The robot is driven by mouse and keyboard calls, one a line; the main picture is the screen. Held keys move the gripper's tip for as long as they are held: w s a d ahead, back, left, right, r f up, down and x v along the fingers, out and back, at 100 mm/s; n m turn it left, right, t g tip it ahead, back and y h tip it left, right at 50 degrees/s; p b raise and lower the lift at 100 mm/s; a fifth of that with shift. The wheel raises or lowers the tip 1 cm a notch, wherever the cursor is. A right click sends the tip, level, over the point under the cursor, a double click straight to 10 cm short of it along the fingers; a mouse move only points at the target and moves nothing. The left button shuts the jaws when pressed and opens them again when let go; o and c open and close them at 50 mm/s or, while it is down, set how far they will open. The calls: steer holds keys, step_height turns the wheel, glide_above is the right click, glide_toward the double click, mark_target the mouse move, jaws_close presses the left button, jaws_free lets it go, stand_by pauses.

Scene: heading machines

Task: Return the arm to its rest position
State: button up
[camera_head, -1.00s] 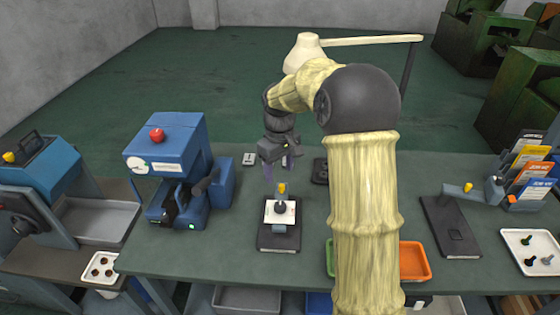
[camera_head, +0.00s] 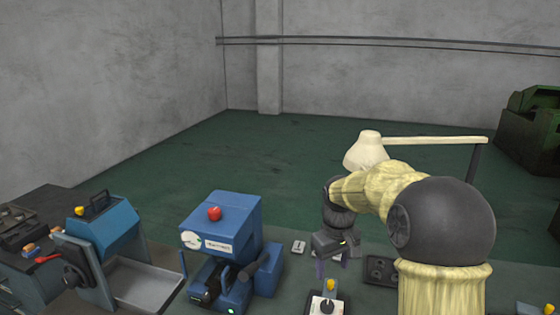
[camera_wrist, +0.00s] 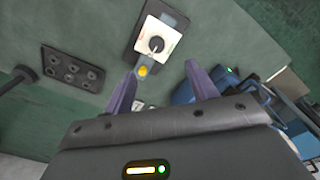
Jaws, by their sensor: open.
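My gripper (camera_head: 332,267) hangs at the end of my bent arm, above the table, with its purple fingers pointing down. In the wrist view the two fingers (camera_wrist: 161,78) stand wide apart with nothing between them. Below and just beyond them is a small fixture (camera_head: 327,304) with a white plate, a dark round knob and a yellow tip. It also shows in the wrist view (camera_wrist: 158,38), on a black base. The fingers look clear of it, and its lower part is cut off in the head view.
A blue machine (camera_head: 226,245) with a red knob stands left of my gripper. A second blue machine (camera_head: 103,232) stands farther left. A dark plate with round sockets (camera_wrist: 74,71) lies on the table (camera_wrist: 225,35). A cream lamp (camera_head: 367,150) rises behind my arm.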

steer(key=s+f+m+t, duration=0.1)
steer(key=s+f+m, duration=0.1)
steer(key=s, duration=0.7)
steer(key=s+f+m+t, duration=0.1)
steer(key=s+f, duration=0.3)
steer(key=s, duration=0.6)
steer(key=shift+d+f+m, duration=0.15)
steer(key=shift+m, duration=0.75)
steer(key=shift+s, duration=0.1)
